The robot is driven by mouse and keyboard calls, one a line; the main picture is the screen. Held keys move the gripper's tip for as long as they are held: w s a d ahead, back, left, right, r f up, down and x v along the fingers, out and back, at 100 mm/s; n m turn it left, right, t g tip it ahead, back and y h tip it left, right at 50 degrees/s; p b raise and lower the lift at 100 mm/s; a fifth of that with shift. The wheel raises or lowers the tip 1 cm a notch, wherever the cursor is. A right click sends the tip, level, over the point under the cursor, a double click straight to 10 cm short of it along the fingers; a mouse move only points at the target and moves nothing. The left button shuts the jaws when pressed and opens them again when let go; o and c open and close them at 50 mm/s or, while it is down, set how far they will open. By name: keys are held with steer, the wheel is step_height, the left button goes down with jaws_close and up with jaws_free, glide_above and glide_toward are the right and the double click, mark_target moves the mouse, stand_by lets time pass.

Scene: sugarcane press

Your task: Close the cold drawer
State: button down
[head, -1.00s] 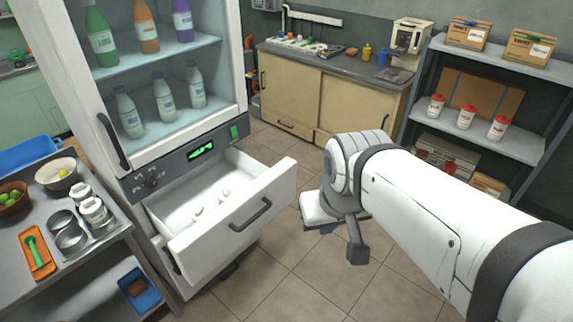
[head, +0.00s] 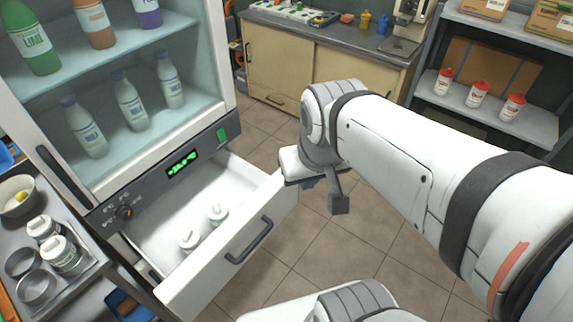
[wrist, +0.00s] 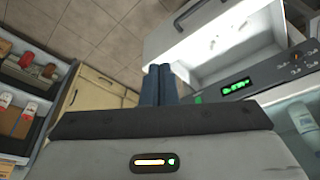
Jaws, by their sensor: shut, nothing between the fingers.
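The cold drawer (head: 235,245) is pulled out below the glass-fronted fridge (head: 150,100). Its white front with a dark bar handle (head: 250,241) faces the open floor. Two white jars (head: 189,239) stand inside it. In the wrist view the drawer (wrist: 185,28) is at the upper right, beyond my fingers. My gripper (wrist: 157,70) shows there with its two dark blue fingers together and empty. It appears apart from the drawer. In the head view my arm reaches in from the right, its end to the right of the drawer front; the fingers are mostly hidden there.
A steel cart (head: 75,285) with jars and round tins stands left of the drawer. A beige cabinet (head: 305,75) and a shelf (head: 530,122) with red-capped bottles are at the back. Tiled floor (head: 320,250) is free in front of the drawer.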

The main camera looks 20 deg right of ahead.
step_height(320, 180, down, 18)
steer(key=a+m+g+y+b, duration=0.2)
steer(key=m+g+y+b, duration=0.4)
steer(key=b, duration=0.6)
steer(key=m+t+y+b, duration=0.5)
steer(key=m+t+b, duration=1.2)
steer(key=m+b, duration=0.55)
glide_toward(291, 198)
steer(key=b+x, duration=0.1)
steer(key=x, duration=0.4)
steer(key=shift+w+a+f+b, duration=0.1)
steer(key=shift+w+a+b, duration=0.2)
steer(key=shift+w+a, duration=0.25)
steer(key=shift+w, duration=0.15)
steer(key=shift+w, duration=0.15)
